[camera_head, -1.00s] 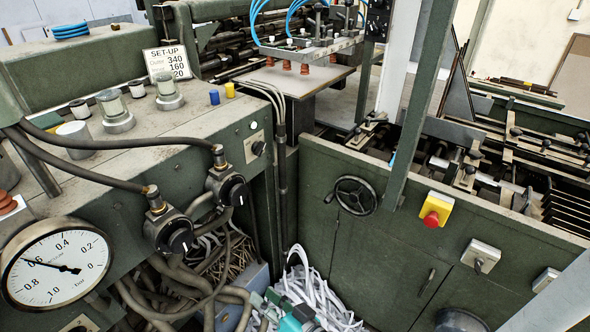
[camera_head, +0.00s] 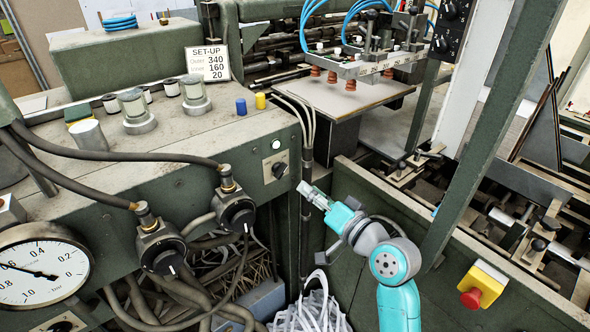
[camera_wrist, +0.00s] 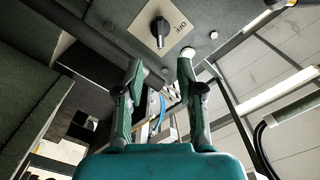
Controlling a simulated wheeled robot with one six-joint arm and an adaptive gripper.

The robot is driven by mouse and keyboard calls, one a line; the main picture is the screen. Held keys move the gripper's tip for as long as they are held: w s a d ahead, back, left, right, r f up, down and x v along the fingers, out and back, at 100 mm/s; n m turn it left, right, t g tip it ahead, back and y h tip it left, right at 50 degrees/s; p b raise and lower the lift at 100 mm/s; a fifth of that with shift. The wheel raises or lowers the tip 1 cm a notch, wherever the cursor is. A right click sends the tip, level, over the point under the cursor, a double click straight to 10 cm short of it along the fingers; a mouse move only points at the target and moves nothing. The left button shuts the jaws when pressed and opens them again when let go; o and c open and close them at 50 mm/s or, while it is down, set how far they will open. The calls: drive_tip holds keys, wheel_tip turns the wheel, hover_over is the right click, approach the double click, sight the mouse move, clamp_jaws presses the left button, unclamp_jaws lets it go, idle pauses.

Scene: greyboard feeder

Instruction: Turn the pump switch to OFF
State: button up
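The pump switch is a black knob (camera_head: 280,170) on a pale square plate on the front of the green cabinet, left of my gripper. In the wrist view, the knob (camera_wrist: 160,31) is at the top, on its plate (camera_wrist: 176,38) with "OFF" printed to its right. Its bar stands roughly upright in that view and does not line up with "OFF". My gripper (camera_head: 309,191) is just right of and below the switch. In the wrist view, my gripper (camera_wrist: 161,64) has its two fingers apart with nothing between them, below the knob and not touching it.
Two black valve knobs (camera_head: 238,214) with hoses are on the cabinet front, left of my gripper. A round gauge (camera_head: 40,265) is at lower left. Upright pipes (camera_head: 307,150) stand beside the switch. A yellow box with a red button (camera_head: 480,285) is at lower right.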

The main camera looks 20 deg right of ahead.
sight(285, 171)
drive_tip(key=x, duration=0.9)
drive_tip(key=shift+w+a, duration=0.2)
drive_tip(key=shift+w, duration=0.15)
clamp_jaws()
